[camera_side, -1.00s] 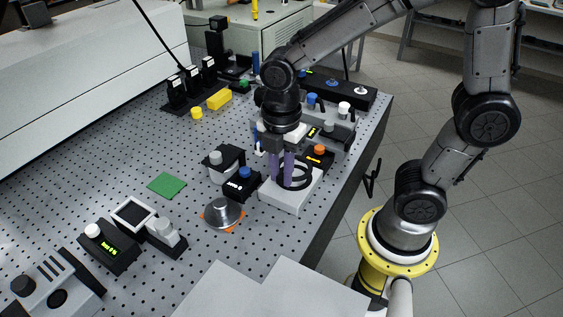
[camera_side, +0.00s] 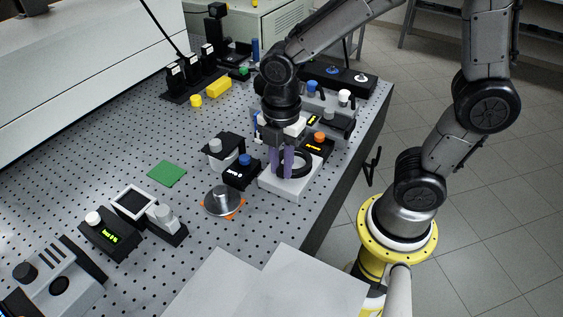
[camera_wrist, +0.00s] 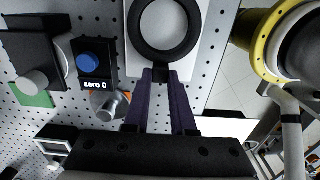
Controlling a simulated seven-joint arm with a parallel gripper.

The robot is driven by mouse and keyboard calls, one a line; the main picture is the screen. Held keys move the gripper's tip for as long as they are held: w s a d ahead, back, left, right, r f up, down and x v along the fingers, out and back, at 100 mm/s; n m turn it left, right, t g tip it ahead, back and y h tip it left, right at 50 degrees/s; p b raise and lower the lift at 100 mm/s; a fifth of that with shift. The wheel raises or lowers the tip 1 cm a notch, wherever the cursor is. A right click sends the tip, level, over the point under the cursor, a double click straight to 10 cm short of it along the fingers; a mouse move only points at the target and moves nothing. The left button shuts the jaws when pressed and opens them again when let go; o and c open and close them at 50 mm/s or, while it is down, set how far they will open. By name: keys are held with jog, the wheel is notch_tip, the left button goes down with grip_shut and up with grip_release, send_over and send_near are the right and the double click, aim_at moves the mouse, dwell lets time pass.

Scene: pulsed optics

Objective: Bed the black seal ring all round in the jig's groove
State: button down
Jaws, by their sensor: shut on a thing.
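The black seal ring (camera_side: 309,164) lies over the top of the white jig block (camera_side: 280,189) in the side view. The fingertips (camera_wrist: 161,75) meet the ring's near side in the wrist view. The groove is hidden under the ring, and I cannot tell how deep the ring sits.
A black box with a blue knob (camera_side: 245,160) stands close left of the jig. A silver disc (camera_side: 223,200) on an orange base lies front left. A box with an orange knob (camera_side: 319,137) stands behind the jig. The bench edge is close on the right.

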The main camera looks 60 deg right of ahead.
jog(key=shift+f, duration=0.7)
jog(key=c, duration=0.7)
grip_release()
jog(key=shift+r, duration=0.1)
notch_tip(320, 180, up, 18)
jog(key=shift+f, duration=0.2)
